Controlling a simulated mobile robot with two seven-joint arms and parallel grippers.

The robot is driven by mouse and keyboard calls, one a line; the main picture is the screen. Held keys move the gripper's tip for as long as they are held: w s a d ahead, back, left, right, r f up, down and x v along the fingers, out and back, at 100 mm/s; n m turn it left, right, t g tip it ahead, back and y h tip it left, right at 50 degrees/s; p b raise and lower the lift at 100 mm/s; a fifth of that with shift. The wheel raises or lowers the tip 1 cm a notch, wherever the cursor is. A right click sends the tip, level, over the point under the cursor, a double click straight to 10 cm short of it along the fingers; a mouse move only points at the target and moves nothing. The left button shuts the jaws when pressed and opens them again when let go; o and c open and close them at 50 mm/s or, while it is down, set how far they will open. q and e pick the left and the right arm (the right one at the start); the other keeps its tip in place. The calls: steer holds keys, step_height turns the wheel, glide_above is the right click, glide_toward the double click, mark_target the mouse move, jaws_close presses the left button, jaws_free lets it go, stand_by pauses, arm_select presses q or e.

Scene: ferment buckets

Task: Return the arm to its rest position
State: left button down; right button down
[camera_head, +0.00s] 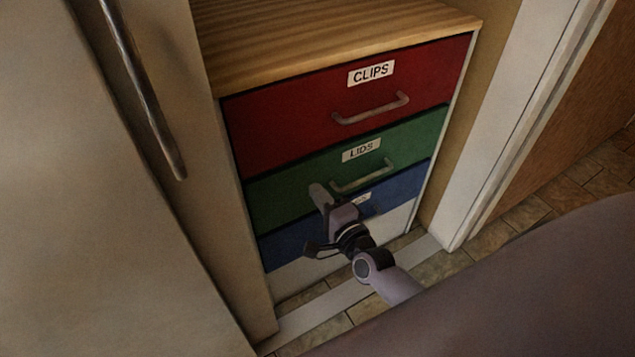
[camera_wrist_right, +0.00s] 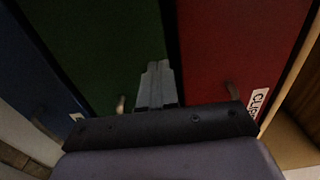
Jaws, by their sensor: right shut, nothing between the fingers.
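My right gripper (camera_head: 319,194) is in front of the green drawer, to the left of its handle. Its fingers are together and empty; they also show closed in the right wrist view (camera_wrist_right: 157,84), in front of the green drawer front (camera_wrist_right: 100,45). The arm comes up from the lower right in the head view. My left gripper is not in view.
A wooden-topped cabinet (camera_head: 320,28) has a red drawer (camera_head: 290,125) labelled CLIPS, a green drawer (camera_head: 275,197) labelled LIDS and a blue drawer (camera_head: 285,252), all looking shut. A tall pale door (camera_head: 90,200) with a long handle stands left. A white post (camera_head: 510,120) stands right.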

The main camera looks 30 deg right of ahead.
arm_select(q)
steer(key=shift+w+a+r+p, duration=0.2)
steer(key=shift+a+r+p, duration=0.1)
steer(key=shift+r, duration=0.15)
arm_select(e)
steer(key=s, duration=0.7)
steer(key=shift+s+d, duration=0.25)
steer(key=shift+d, duration=0.05)
